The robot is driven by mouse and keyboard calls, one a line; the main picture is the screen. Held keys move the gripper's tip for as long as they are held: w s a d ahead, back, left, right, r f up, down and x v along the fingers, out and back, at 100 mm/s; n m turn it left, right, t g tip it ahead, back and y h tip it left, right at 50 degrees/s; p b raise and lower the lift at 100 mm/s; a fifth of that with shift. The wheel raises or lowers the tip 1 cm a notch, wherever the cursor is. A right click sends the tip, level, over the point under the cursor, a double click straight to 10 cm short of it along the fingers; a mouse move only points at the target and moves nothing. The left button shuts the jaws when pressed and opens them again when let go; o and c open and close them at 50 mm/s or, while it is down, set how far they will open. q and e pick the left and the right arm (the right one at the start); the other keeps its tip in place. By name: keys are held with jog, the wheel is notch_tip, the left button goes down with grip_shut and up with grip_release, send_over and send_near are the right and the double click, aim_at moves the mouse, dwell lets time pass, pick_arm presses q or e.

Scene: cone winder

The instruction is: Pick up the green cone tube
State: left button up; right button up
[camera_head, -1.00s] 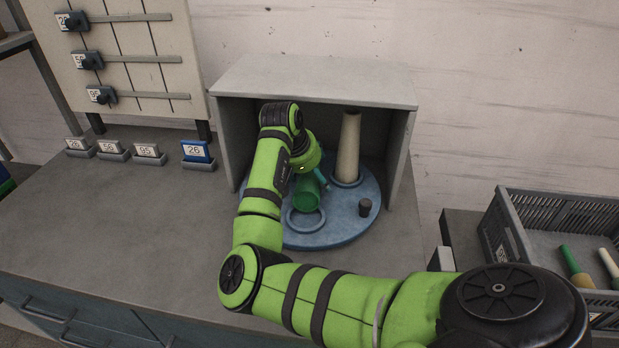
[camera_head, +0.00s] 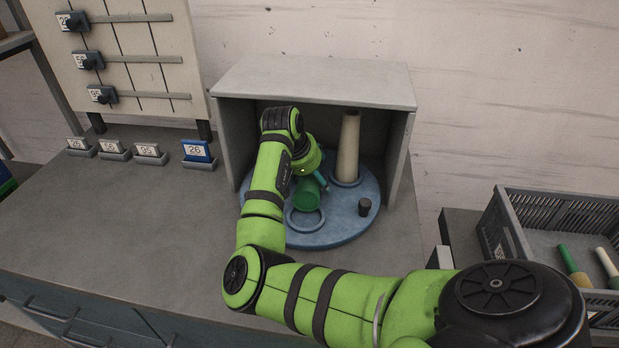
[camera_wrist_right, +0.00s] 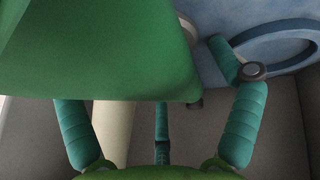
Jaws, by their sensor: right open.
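The green cone tube (camera_head: 307,194) is on the round blue plate (camera_head: 335,232) inside the grey open-fronted box. My right arm reaches into the box. My right gripper (camera_head: 318,181) is mostly hidden behind its wrist, with a teal finger showing beside the tube. In the right wrist view the green tube (camera_wrist_right: 110,50) fills the upper left, very close. The teal fingers of my right gripper (camera_wrist_right: 160,125) are spread open, and the tube hides the tips of the left and middle ones. I cannot tell whether they touch it. My left gripper is not in view.
A tall beige cone (camera_head: 349,148) stands on the plate to the right, near a small dark peg (camera_head: 365,207) and an empty blue ring (camera_head: 306,222). The box roof (camera_head: 315,83) and side walls enclose the arm. A grey crate (camera_head: 500,262) with tubes stands at right.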

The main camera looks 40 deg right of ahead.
jog(key=shift+c, duration=0.4)
jog(key=c, duration=1.1)
